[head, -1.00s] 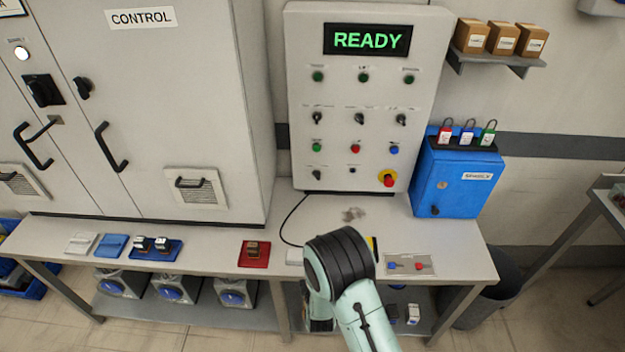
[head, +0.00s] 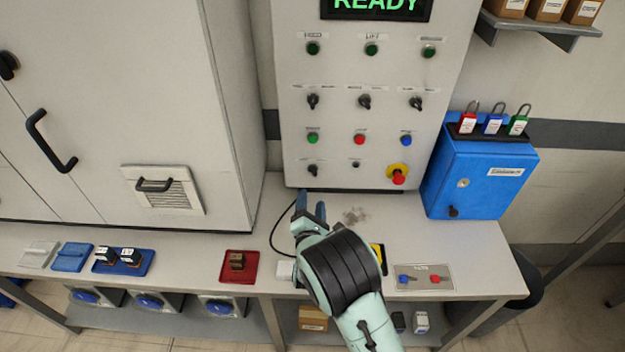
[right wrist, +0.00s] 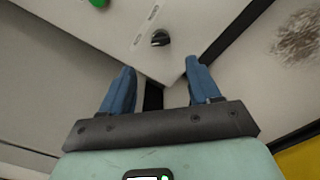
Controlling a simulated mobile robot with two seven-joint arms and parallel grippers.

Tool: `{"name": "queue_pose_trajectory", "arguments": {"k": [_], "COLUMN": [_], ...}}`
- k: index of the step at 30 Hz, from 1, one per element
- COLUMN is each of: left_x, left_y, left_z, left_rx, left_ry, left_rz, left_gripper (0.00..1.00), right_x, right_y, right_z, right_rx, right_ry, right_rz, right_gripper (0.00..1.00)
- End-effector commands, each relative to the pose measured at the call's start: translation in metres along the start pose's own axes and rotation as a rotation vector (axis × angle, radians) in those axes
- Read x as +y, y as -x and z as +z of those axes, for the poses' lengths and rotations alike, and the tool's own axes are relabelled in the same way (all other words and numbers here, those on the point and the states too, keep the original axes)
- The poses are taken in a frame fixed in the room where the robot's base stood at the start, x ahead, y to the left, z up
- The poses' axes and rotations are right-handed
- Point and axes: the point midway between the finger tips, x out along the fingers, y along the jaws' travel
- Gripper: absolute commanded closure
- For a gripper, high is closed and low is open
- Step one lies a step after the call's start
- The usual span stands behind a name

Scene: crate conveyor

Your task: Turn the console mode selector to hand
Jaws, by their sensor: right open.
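The grey console (head: 335,140) stands at the back of the bench with a lit READY display. It carries a row of black selectors, the left one (head: 312,101), middle one (head: 364,101) and right one (head: 416,103). Another black selector (head: 312,170) sits at the lower left; I cannot read which is labelled mode. My right gripper (head: 310,204) is open and empty, just below and in front of this lower selector. In the right wrist view, the lower selector (right wrist: 160,38) shows beyond and between the open fingers (right wrist: 160,78), apart from them. My left gripper is out of view.
A red emergency button (head: 398,177) is at the console's lower right. A blue box (head: 475,185) with padlocks on top stands to the right. A black cable runs left of my gripper.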

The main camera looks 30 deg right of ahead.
Motion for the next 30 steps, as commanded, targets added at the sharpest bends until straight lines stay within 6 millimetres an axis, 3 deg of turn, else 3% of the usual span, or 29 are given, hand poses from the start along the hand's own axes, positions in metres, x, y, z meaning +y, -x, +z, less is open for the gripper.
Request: {"name": "queue_pose_trajectory", "arguments": {"k": [6,12,18,27,29,30], "left_x": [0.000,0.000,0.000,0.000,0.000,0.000], "left_y": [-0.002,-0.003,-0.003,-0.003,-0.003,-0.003], "left_z": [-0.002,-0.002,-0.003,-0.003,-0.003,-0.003], "left_rx": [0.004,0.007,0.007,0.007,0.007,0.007], "left_ry": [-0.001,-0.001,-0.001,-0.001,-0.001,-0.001], "left_rz": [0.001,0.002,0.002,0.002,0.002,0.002], "left_gripper": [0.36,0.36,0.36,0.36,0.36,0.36], "right_x": [-0.001,-0.001,-0.001,0.000,0.000,0.000], "right_y": [-0.049,-0.081,-0.095,-0.096,-0.096,-0.096], "right_z": [0.000,0.000,0.000,-0.001,-0.001,0.000], "right_rx": [-0.003,-0.001,0.001,0.002,0.002,0.002], "right_ry": [0.001,0.000,0.000,0.000,0.000,0.000], "right_rz": [0.000,0.000,0.000,0.000,0.000,0.000], "right_gripper": [0.38,0.38,0.38,0.38,0.55,0.68]}}
